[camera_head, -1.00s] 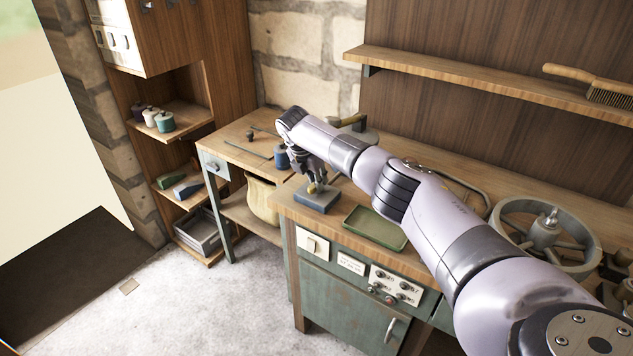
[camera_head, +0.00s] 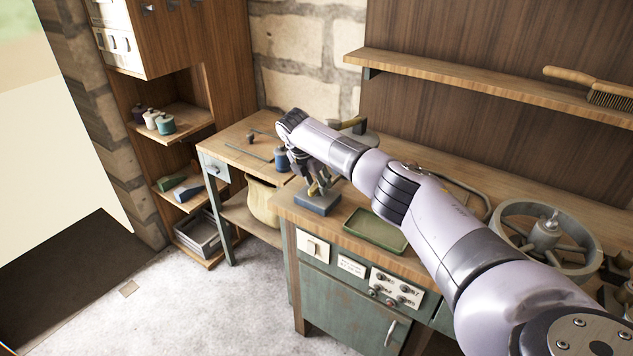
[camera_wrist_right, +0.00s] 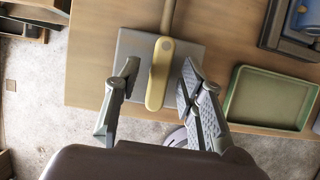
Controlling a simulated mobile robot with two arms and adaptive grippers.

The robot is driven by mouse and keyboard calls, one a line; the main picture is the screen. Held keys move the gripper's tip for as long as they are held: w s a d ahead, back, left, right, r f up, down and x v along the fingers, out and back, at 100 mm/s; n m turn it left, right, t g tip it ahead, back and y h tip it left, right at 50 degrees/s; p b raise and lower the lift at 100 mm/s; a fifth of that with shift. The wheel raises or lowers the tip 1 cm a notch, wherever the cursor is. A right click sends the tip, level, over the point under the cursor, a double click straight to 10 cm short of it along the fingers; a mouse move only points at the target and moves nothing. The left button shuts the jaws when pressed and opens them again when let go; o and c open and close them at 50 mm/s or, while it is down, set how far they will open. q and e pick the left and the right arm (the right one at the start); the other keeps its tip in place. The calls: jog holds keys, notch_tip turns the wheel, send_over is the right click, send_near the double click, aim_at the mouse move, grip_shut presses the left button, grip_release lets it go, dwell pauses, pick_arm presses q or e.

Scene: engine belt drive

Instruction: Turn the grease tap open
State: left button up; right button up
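The grease tap shows as a yellow lever (camera_wrist_right: 158,78) above a blue-grey square block (camera_head: 317,205) at the left front corner of the workbench. A brownish pipe (camera_wrist_right: 168,14) runs away from the lever's far end in the wrist view. My right gripper (camera_head: 318,180) is over the block. In the wrist view its fingers (camera_wrist_right: 159,84) are apart, one on each side of the lever, with visible gaps. In the head view the fingers partly hide the lever. My left gripper is not in view.
A green tray (camera_head: 375,230) lies right of the block. A spoked wheel (camera_head: 546,232) lies further right. A blue container (camera_head: 281,159) stands behind the gripper to the left. A control panel (camera_head: 396,287) is on the bench front.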

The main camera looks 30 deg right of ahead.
jog(key=v, duration=1.2)
jog(key=shift+f, duration=0.1)
